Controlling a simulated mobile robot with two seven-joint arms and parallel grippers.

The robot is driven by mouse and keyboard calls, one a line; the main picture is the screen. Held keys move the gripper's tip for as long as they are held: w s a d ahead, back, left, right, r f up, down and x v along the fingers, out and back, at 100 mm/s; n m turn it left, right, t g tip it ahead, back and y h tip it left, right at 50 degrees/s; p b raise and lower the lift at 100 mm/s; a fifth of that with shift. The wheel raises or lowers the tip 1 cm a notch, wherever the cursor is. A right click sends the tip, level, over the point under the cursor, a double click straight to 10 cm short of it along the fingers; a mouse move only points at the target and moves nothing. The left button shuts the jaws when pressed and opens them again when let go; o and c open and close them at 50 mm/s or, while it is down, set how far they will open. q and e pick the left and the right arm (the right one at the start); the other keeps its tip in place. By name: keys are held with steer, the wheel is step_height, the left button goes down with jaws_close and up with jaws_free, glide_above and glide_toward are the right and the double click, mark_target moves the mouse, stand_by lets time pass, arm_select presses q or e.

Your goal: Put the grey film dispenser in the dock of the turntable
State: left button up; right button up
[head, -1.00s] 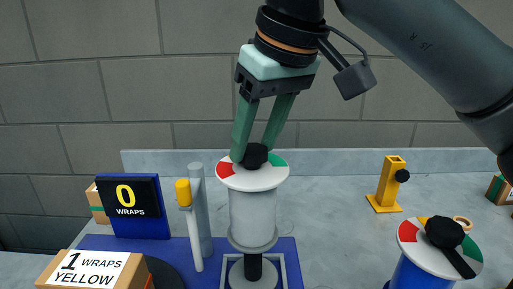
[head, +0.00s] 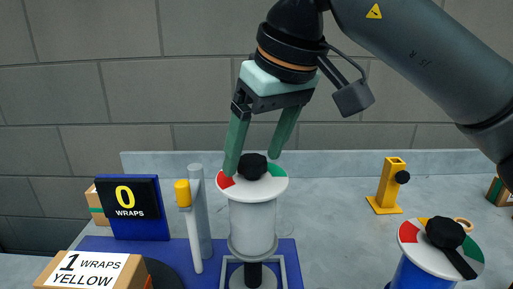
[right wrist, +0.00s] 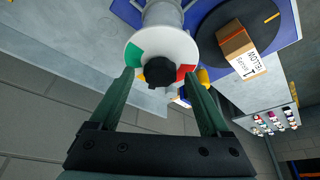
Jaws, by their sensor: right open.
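The grey film dispenser (head: 253,230) stands upright over the dock (head: 288,268), a grey frame on the blue base (head: 100,243) of the turntable (head: 166,275). Its black stem is inside the frame; the foot of the stem is cut off by the picture edge. Its lid is white, red and green with a black knob (head: 253,167). My right gripper (head: 252,162) is open above the lid, its fingers apart on either side of the knob. The right wrist view shows the knob (right wrist: 160,71) between the spread fingers. My left gripper is not in view.
A box labelled "1 wraps yellow" (head: 85,268) sits on the black turntable disc. A "0 wraps" sign (head: 128,199) and a yellow-capped post (head: 184,193) stand left of the dispenser. A blue dispenser (head: 415,276) and a yellow stand (head: 388,190) are at the right.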

arm_select(q)
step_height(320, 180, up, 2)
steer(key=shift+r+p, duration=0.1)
steer(key=shift+p, duration=0.9)
arm_select(e)
steer(key=v, duration=1.2)
steer(key=shift+r, duration=0.15)
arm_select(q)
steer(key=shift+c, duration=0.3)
